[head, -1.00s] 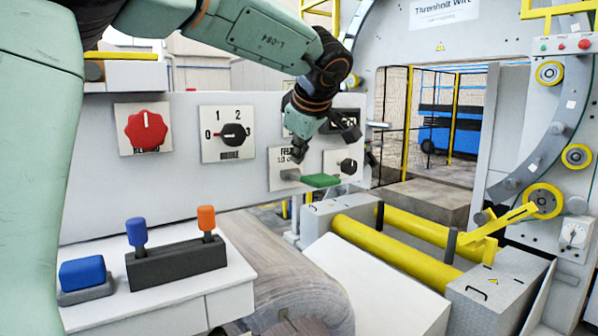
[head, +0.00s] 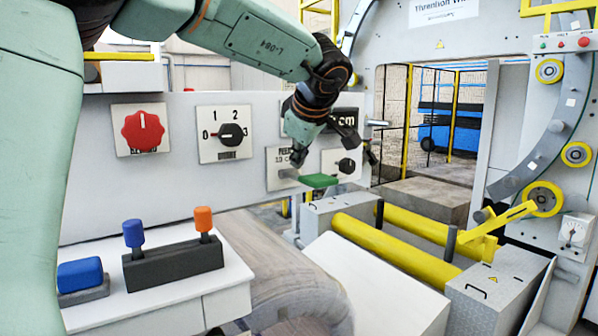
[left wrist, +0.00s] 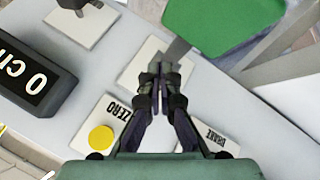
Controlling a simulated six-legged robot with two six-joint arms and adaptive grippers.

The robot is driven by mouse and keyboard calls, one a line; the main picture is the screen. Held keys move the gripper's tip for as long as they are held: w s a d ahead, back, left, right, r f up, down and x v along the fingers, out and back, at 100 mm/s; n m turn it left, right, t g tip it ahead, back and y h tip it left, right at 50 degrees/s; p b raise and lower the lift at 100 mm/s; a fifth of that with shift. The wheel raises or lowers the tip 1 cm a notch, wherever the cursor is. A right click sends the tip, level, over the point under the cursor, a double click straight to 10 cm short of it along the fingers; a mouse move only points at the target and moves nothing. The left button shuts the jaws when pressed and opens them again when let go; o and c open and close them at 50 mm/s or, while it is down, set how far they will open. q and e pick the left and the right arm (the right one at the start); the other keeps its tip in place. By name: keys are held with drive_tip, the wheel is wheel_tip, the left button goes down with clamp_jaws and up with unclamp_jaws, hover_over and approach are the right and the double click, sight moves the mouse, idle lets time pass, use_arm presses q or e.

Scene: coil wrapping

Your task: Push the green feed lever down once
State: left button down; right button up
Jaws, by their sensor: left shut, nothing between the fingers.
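The green feed lever (head: 318,181) sticks out from its white plate on the grey panel, with a flat green paddle on a grey stem. The paddle also shows large at the top right of the left wrist view (left wrist: 222,22). My left gripper (head: 298,160) points down just above the lever's stem, close to the panel. In the left wrist view its fingers (left wrist: 158,72) are shut and empty, in front of the lever's plate and next to the stem. I cannot tell whether they touch the stem. My right gripper is not in view.
A yellow zero button (left wrist: 101,137) is nearby. Yellow rollers (head: 395,249) lie right and below. A box with blue and orange handles (head: 174,264) stands front left.

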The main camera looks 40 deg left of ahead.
use_arm(q)
drive_tip(key=shift+s+f, duration=0.15)
drive_tip(key=shift+s, duration=0.05)
drive_tip(key=shift+w+f, duration=0.15)
drive_tip(key=shift+f, duration=0.05)
drive_tip(key=shift+f, duration=0.2)
idle(0.6)
idle(0.5)
drive_tip(key=shift+r, duration=0.2)
drive_tip(key=shift+r+p, duration=0.9)
drive_tip(key=shift+p, duration=0.3)
drive_tip(key=shift+a, duration=0.1)
